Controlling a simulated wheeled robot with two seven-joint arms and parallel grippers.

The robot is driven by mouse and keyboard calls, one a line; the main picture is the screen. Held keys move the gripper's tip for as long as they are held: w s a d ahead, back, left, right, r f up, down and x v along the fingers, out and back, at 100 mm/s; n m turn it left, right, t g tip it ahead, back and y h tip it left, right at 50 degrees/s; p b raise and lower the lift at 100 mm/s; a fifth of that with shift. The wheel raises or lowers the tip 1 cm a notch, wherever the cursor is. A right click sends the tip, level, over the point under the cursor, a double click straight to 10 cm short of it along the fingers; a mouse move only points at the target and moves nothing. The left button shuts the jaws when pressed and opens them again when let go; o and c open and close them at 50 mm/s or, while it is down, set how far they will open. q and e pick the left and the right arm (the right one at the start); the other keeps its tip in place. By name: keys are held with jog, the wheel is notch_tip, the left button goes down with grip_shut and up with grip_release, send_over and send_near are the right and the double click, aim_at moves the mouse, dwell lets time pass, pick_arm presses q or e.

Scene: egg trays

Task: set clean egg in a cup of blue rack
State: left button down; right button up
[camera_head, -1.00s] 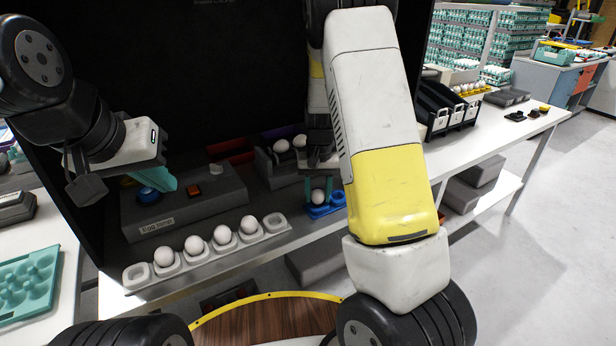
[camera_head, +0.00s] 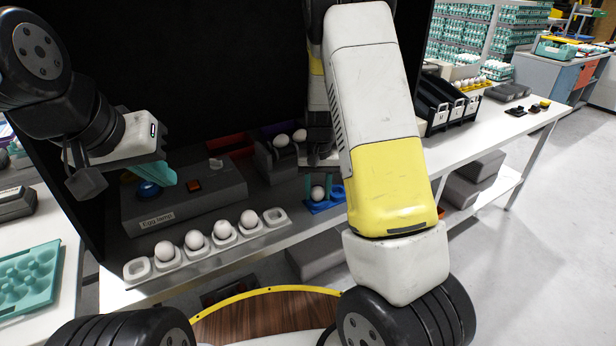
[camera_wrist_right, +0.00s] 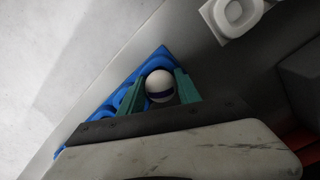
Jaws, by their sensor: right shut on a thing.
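The white egg (camera_head: 318,193) is between the teal fingers of my right gripper (camera_head: 321,187), which is shut on it. The egg is at the blue rack (camera_head: 338,194), partly hidden by my right arm in the head view. In the right wrist view the egg (camera_wrist_right: 159,82) shows a dark band, and the fingers (camera_wrist_right: 160,92) lie on either side of it, over one end of the blue rack (camera_wrist_right: 100,112). I cannot tell if it rests fully in the cup. My left gripper (camera_head: 158,178) hangs over the grey box; its opening is unclear.
A pale rack (camera_head: 137,271) holds several white eggs along the table's front edge, with empty cups at both ends. A grey box (camera_head: 215,205) with a blue button (camera_head: 149,190) stands behind. Two more eggs (camera_head: 290,138) sit in a dark holder behind the blue rack.

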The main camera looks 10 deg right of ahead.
jog(key=shift+f, duration=0.1)
jog(key=o, duration=0.8)
